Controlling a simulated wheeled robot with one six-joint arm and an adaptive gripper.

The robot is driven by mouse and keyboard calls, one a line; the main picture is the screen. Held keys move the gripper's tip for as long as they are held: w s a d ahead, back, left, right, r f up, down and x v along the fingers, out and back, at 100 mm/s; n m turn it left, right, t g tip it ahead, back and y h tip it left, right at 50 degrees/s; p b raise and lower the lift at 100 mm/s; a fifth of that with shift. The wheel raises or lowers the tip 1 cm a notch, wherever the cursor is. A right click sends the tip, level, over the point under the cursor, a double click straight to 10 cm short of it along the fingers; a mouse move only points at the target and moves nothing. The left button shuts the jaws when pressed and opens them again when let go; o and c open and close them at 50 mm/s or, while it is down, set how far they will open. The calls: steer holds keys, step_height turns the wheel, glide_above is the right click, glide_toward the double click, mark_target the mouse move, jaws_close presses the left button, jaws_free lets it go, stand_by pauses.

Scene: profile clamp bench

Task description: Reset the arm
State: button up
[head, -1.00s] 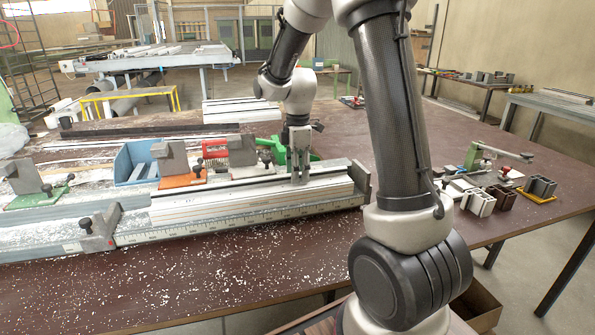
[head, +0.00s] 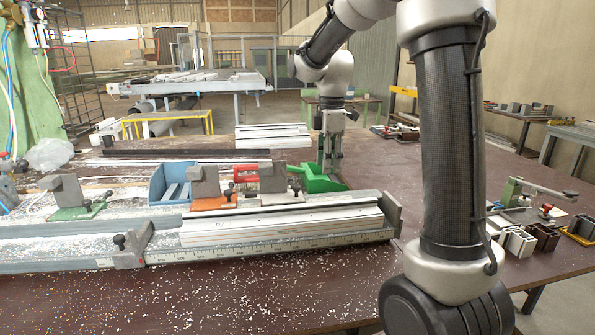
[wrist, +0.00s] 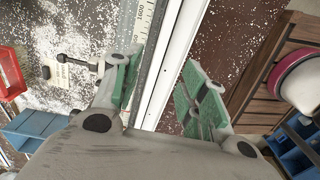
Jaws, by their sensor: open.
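My gripper (head: 330,165) hangs fingers down above the far side of the bench, near the right end of the white profiles (head: 280,229). In the wrist view its two green-padded fingers (wrist: 165,85) are spread apart with nothing held between them. A white profile (wrist: 176,62) runs past below the fingers in that view. In the head view the profiles lie along the grey measuring rail (head: 260,248), against its right end plate. The gripper is apart from the profiles.
Clamp blocks on green (head: 75,212) and orange (head: 212,203) plates stand behind the rail. A blue bin (head: 168,185) and green scoop (head: 317,184) are near them. A toggle clamp (head: 512,192) and short profile pieces (head: 519,242) sit at right. White chips litter the table front.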

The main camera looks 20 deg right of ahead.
steer(key=s+r+m+t, duration=0.2)
steer(key=s+m+t, duration=0.2)
steer(key=s+m, duration=1.1)
steer(key=s, duration=1)
steer(key=shift+s+d+r+m+t, duration=0.15)
steer(key=shift+s+r+m+t, duration=0.15)
steer(key=shift+r+m, duration=0.1)
